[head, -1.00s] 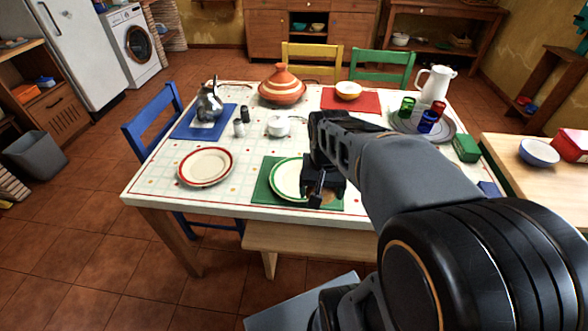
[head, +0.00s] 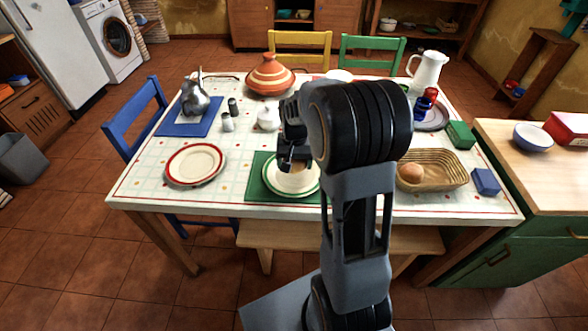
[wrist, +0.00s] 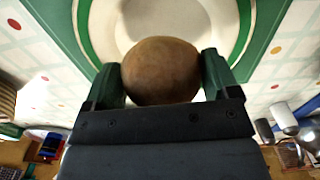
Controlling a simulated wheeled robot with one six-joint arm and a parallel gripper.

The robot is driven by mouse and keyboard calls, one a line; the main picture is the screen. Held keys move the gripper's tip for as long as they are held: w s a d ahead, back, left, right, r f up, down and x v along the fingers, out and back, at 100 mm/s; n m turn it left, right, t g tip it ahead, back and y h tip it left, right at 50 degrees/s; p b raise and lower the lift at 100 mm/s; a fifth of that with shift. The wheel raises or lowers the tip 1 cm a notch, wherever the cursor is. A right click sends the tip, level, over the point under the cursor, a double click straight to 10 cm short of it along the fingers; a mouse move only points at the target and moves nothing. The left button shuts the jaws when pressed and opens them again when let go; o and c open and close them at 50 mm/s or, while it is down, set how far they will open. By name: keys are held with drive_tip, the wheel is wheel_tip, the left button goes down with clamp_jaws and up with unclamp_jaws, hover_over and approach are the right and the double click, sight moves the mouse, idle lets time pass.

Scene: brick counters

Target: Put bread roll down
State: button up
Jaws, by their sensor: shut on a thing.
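The bread roll (wrist: 161,70) is round and brown and sits between the two fingers of my gripper (wrist: 162,78) in the wrist view. My gripper is shut on it. Behind the roll is a white plate with a green rim (wrist: 236,50), on a green placemat. In the head view my gripper (head: 292,166) is over the green-rimmed plate (head: 280,188) on the green placemat (head: 256,190). The roll is mostly hidden there by my gripper. I cannot tell whether the roll touches the plate.
A wicker basket (head: 440,170) with another roll (head: 411,173) stands to the right. A red-rimmed plate (head: 195,164) lies to the left. A white lidded pot (head: 268,117), a tagine (head: 270,77) and a metal jug (head: 195,95) stand farther back. A wooden bench (head: 400,240) is in front.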

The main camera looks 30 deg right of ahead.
sight(294, 169)
drive_tip(key=shift+w+f, duration=0.4)
drive_tip(key=shift+f, duration=1.6)
drive_tip(key=shift+f+b, duration=0.1)
drive_tip(key=shift+b, duration=0.2)
drive_tip(key=shift+f, duration=0.15)
drive_tip(key=o, duration=0.8)
